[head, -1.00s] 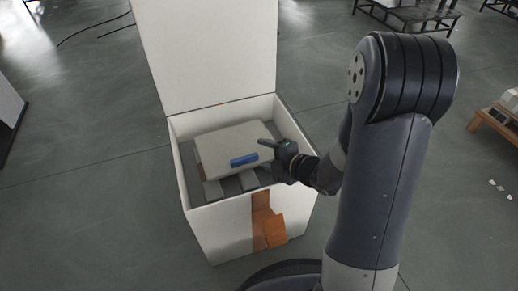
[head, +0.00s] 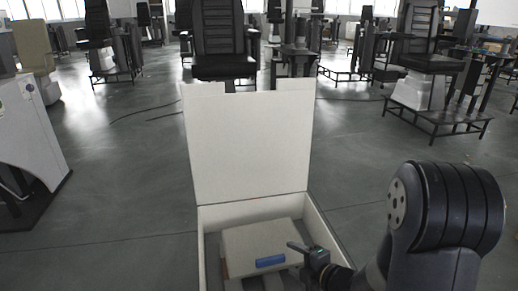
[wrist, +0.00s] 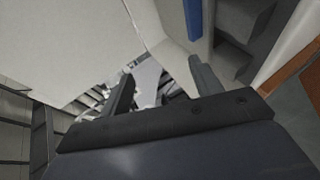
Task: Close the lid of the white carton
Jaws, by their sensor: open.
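The white carton (head: 255,208) stands open at the bottom middle of the head view, its front cut off by the picture edge. Its lid (head: 250,145) stands upright at the carton's back side. Inside lies a pale box (head: 262,240) with a blue part (head: 270,262). My gripper (head: 304,250) is at the carton's right side, over its opening, at the right end of the pale box. In the wrist view my gripper (wrist: 163,85) has its fingers apart with nothing between them. I cannot tell whether it touches the carton.
A black chair (head: 217,45) on a platform stands behind the lid. A white machine (head: 30,130) stands at the left, and another chair unit (head: 430,75) stands at the back right. The grey floor around the carton is mostly clear.

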